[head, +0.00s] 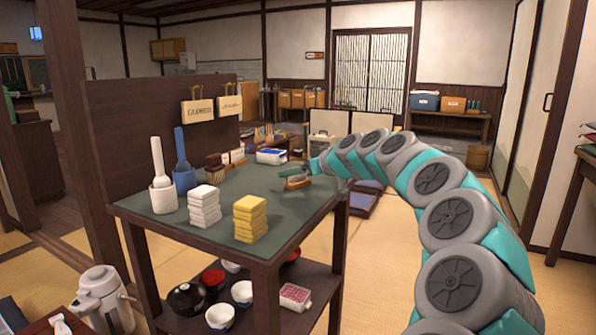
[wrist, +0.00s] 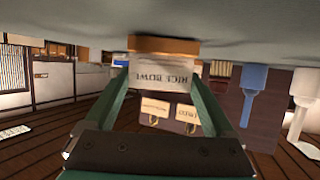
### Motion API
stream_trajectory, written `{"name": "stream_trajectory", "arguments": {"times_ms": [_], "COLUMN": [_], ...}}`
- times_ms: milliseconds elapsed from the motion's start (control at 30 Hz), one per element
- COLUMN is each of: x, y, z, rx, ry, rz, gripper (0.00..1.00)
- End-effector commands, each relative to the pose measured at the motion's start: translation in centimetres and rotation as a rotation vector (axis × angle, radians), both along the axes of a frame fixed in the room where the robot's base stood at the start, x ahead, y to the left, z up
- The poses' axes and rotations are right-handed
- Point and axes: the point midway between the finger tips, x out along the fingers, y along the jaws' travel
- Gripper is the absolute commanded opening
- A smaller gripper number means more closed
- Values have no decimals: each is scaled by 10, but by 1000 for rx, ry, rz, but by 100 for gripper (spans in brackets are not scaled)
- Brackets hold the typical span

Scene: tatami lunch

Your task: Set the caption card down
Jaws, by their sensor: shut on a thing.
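The caption card (wrist: 163,78) is a pale card reading "RICE BOWL", standing in a wooden base (wrist: 164,45). The wrist view shows it upside down. My gripper (wrist: 160,80) is shut on the card, with one green finger at each side. In the head view my gripper (head: 293,178) is low over the right part of the green-topped table (head: 215,215). The wooden base is at the table surface; I cannot tell whether it touches. The card's face is hidden in the head view.
White cloths (head: 204,207) and yellow cloths (head: 250,218) are stacked at the table's front. A white pestle cup (head: 163,199) and a blue one (head: 184,180) stand left. A brush (head: 215,174) and a blue-white box (head: 271,156) lie behind. The table's middle is clear.

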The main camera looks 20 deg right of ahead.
Motion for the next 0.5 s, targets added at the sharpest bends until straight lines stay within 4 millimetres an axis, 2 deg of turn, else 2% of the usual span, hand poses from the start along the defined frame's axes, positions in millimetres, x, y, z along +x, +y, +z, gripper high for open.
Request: {"name": "stream_trajectory", "arguments": {"times_ms": [233,267,333,500], "x": [0,0,0,0], "y": [0,0,0,0], "z": [-4,-3,-3,-3], "rx": [0,0,0,0], "ry": [0,0,0,1], "rz": [1,0,1,1], "gripper": [36,91,99,100]}}
